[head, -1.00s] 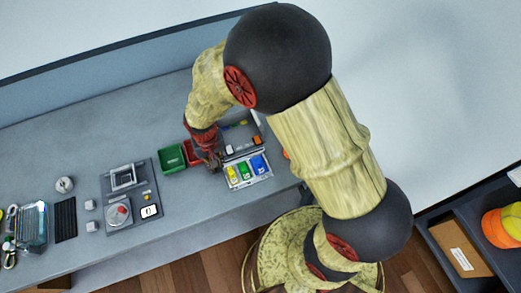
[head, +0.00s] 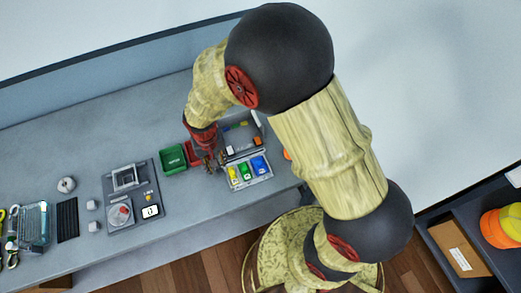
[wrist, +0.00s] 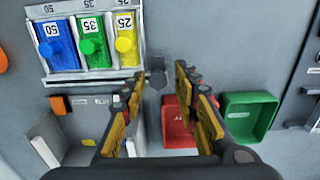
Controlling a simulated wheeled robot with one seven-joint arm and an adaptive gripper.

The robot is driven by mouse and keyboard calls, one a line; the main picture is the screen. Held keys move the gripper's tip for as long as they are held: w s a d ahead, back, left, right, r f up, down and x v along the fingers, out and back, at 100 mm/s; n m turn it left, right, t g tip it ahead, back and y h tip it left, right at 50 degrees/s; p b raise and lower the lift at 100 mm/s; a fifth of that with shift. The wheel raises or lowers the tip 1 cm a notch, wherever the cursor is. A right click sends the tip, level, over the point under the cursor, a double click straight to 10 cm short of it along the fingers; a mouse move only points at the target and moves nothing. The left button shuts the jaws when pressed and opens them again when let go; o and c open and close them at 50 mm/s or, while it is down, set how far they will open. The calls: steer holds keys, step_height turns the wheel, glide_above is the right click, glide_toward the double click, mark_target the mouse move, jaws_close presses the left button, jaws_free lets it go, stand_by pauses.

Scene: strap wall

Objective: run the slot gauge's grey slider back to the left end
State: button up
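The slot gauge (head: 232,187) is a pale panel with yellow, green and blue blocks in slots, on the grey bench. In the wrist view the gauge (wrist: 92,80) shows the blocks upside down, marked 25, 35 and 50. A small dark grey piece (wrist: 157,80) shows just beyond my fingertips, beside the yellow block's end; I cannot tell for sure that it is the slider. My gripper (head: 211,166) is at the gauge's left end in the head view. In the wrist view my gripper (wrist: 160,82) has its fingers apart, with nothing seen held between them.
A red bin (wrist: 178,125) lies below the fingers, with a green bin (head: 172,159) beside it. A grey tray (head: 242,135) with small coloured parts sits behind the gauge. A dial fixture (head: 119,214) stands farther left. Bare bench lies in front of the bins.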

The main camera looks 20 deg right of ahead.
steer(key=shift+r+p, duration=1.65)
steer(key=shift+r, duration=0.8)
steer(key=shift+f, duration=0.1)
steer(key=shift+c, duration=0.8)
steer(key=shift+r, duration=0.4)
steer(key=shift+c, duration=0.7)
step_height(320, 180, up, 6)
steer(key=p, duration=0.4)
steer(key=shift+f, duration=0.25)
steer(key=c, duration=0.4)
steer(key=shift+o, duration=0.2)
steer(key=shift+f, duration=0.1)
